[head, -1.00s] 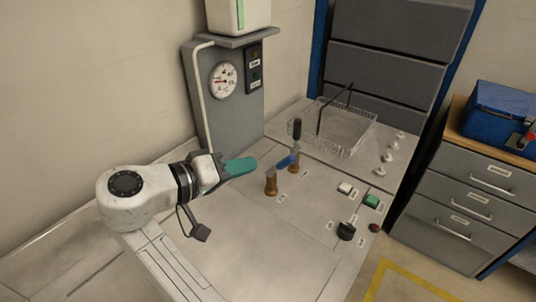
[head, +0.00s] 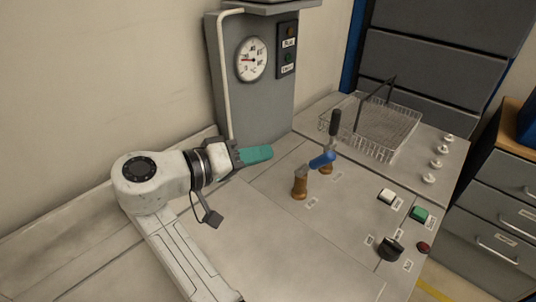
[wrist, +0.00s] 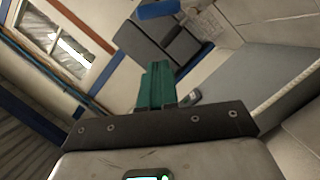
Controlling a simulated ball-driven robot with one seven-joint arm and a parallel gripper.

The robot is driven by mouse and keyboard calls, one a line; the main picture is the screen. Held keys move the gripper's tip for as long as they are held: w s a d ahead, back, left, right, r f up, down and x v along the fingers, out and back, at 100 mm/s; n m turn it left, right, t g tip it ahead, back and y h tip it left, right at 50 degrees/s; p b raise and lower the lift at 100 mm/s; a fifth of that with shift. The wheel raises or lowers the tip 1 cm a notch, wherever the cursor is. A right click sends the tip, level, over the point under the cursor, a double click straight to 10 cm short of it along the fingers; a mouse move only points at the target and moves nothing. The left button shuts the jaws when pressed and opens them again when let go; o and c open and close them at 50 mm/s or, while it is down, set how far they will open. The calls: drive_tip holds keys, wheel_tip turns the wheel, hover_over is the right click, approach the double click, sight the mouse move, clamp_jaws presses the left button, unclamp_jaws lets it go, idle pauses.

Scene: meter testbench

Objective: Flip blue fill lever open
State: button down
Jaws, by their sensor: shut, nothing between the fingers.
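The blue fill lever (head: 322,160) sits on a brass valve post (head: 300,187) on the bench, right of my gripper in the head view. It lies slanted, rising to the right from the post. My gripper (head: 262,154), with teal fingers, is shut and empty. It points right, to the left of the lever and apart from it. The fingers also show in the wrist view (wrist: 157,85).
A black-handled lever (head: 335,122) stands upright just behind the blue one. A wire basket (head: 390,125) is behind it. A gauge panel (head: 253,100) rises behind my gripper. White, green and red buttons and a black knob (head: 390,248) are at the right. The front bench surface is clear.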

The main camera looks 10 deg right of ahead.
drive_tip(key=p, duration=0.2)
approach(315, 164)
drive_tip(key=w+d+r, duration=0.3)
drive_tip(key=w+d, duration=0.1)
drive_tip(key=w, duration=0.1)
drive_tip(key=shift+s+d+f+p, duration=0.2)
drive_tip(key=shift+s+d+f, duration=0.3)
drive_tip(key=shift+d, duration=0.15)
drive_tip(key=shift+s+d+f+p, duration=0.2)
drive_tip(key=shift+s+d+f, duration=0.25)
drive_tip(key=shift+d, duration=0.2)
